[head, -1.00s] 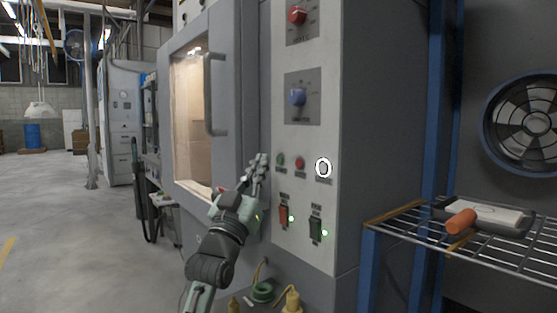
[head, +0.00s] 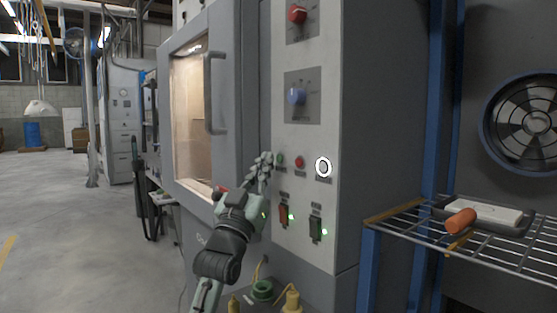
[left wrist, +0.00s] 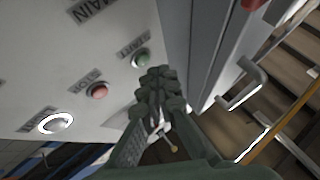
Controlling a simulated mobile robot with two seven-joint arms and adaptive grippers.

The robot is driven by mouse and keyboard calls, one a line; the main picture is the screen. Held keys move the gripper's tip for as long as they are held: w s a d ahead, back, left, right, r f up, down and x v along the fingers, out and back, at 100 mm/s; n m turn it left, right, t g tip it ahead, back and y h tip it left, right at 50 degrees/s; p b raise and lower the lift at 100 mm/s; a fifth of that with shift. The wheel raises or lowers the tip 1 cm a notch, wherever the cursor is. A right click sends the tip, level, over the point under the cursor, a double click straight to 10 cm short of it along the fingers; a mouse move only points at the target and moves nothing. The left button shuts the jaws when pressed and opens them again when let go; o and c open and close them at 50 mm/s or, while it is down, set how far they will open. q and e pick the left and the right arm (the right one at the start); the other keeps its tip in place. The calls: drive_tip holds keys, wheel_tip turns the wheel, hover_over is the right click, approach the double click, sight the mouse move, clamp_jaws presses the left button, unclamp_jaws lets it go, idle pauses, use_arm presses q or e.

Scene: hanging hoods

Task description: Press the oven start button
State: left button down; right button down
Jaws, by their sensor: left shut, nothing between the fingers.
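The oven (head: 325,130) has a light grey control panel. On it is a round green button (head: 280,159), with a red button (head: 299,162) and a white-ringed button (head: 323,167) to its right. My left gripper (head: 267,157) is shut and empty, its fingertips just left of the green button. In the left wrist view the green button (left wrist: 141,57) shows beside the fingertips (left wrist: 160,78), uncovered. I cannot tell whether the fingers touch the panel. My right gripper is not in view.
A red knob (head: 297,14) and a blue knob (head: 297,96) sit above the buttons, and two lit switches (head: 315,228) sit below. The door handle (head: 210,92) sticks out at the left. A wire shelf (head: 430,236) with an orange-handled tool stands at the right.

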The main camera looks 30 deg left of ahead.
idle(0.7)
use_arm(q)
drive_tip(key=shift+w+d, duration=0.15)
drive_tip(key=shift+w, duration=0.25)
drive_tip(key=shift+w+d+p, duration=0.15)
drive_tip(key=shift+w+p, duration=0.2)
idle(0.6)
drive_tip(key=shift+s, duration=0.1)
drive_tip(key=shift+s+a, duration=0.3)
drive_tip(key=shift+s, duration=0.35)
drive_tip(key=shift+s+a+p, duration=0.15)
drive_tip(key=shift+s+a, duration=0.15)
drive_tip(key=shift+s, duration=0.5)
drive_tip(key=shift+s+a+p, duration=0.15)
drive_tip(key=shift+s+a, duration=0.2)
drive_tip(key=shift+s, duration=0.4)
drive_tip(key=shift+s+a+p, duration=0.15)
drive_tip(key=shift+s+a, duration=0.15)
drive_tip(key=shift+s, duration=0.5)
